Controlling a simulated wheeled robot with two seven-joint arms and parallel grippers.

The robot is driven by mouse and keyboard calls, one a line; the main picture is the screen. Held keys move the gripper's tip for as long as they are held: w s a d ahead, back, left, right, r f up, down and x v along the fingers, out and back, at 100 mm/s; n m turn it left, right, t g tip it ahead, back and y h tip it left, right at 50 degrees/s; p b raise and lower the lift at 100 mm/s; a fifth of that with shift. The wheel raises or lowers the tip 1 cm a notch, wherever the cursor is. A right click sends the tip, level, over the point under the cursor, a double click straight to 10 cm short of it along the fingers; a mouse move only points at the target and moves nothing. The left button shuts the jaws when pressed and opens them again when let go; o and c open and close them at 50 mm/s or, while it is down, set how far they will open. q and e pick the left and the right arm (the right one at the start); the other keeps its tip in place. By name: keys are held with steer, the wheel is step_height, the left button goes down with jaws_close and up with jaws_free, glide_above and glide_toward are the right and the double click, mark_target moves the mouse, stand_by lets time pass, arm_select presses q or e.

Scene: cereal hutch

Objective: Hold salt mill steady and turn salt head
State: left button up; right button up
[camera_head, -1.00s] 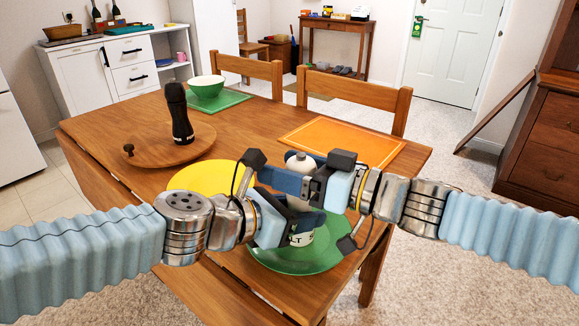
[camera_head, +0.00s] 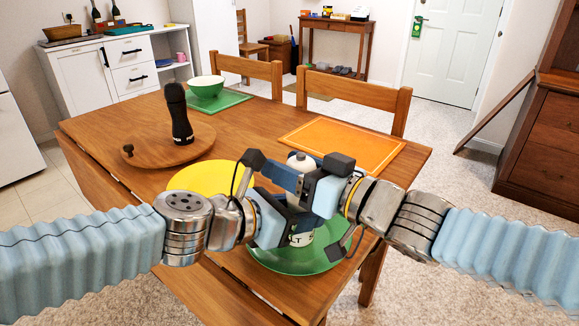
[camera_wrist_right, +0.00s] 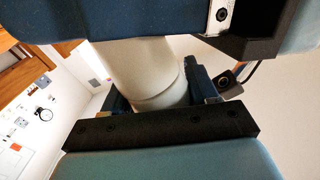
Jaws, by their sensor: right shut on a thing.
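The white salt mill (camera_head: 301,162) stands over the green plate (camera_head: 285,264) at the table's near side. Its rounded top shows above my grippers, and dark lettering shows on its lower body. My right gripper (camera_head: 298,181) is shut on the salt mill's upper part from the right. In the right wrist view the pale mill (camera_wrist_right: 145,75) runs between the jaws. My left gripper (camera_head: 296,212) is at the mill's body from the left, just below the right one. Its fingertips are largely hidden, so its grip is unclear.
A dark mill (camera_head: 178,113) stands on a round wooden board (camera_head: 160,155) at the left. A yellow plate (camera_head: 205,178) lies behind my left wrist. An orange placemat (camera_head: 345,145) is empty.

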steer(key=shift+w+d+r+m+t+h, duration=0.1)
steer(key=shift+d+m+t+h, duration=0.05)
steer(key=shift+m+t+h, duration=1.05)
steer(key=o, duration=1)
steer(key=v, duration=1.2)
steer(key=shift+c, duration=0.2)
